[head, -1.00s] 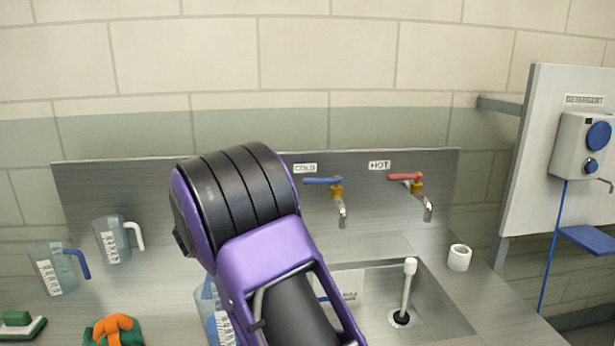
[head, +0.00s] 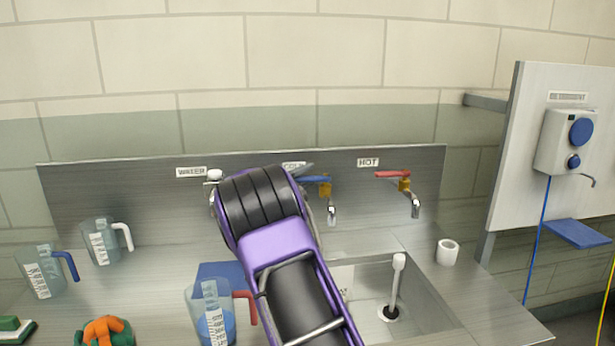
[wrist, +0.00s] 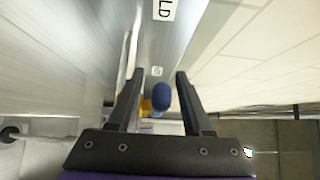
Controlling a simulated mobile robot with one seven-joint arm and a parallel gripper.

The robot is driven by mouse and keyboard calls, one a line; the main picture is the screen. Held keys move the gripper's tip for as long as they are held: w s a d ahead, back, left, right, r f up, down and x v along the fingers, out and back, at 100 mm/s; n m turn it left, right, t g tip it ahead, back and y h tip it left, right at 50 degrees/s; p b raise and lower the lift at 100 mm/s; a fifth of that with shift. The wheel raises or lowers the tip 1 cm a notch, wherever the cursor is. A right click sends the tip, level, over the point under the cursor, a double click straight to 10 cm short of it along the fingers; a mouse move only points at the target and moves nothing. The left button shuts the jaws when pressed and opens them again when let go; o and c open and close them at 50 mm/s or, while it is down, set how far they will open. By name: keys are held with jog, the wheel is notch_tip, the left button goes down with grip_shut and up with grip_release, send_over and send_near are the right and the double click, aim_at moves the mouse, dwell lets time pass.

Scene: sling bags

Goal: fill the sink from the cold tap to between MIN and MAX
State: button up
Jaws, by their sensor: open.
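The cold tap (head: 325,190) has a blue lever and a brass body on the steel backsplash, under a partly hidden COLD label. The hot tap (head: 405,190), with a red lever, is to its right. In the wrist view my gripper (wrist: 160,76) is open, with the cold tap's blue lever end (wrist: 161,97) showing between its fingers; I cannot tell if they touch it. In the head view my arm hides most of the gripper. The sink (head: 432,295) has a white upright pipe (head: 397,280) standing in its dark drain. I see no water stream; the MIN and MAX marks are not readable.
A jug with a red handle (head: 212,315) stands left of my arm, and two more jugs (head: 100,243) (head: 42,272) are at far left. A white roll (head: 447,252) is right of the sink. A detergent dispenser (head: 565,142) hangs on the right panel.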

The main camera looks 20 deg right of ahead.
jog(key=shift+w+d, duration=0.1)
jog(key=shift+d, duration=0.05)
jog(key=shift+c, duration=0.2)
grip_shut()
dwell(1.2)
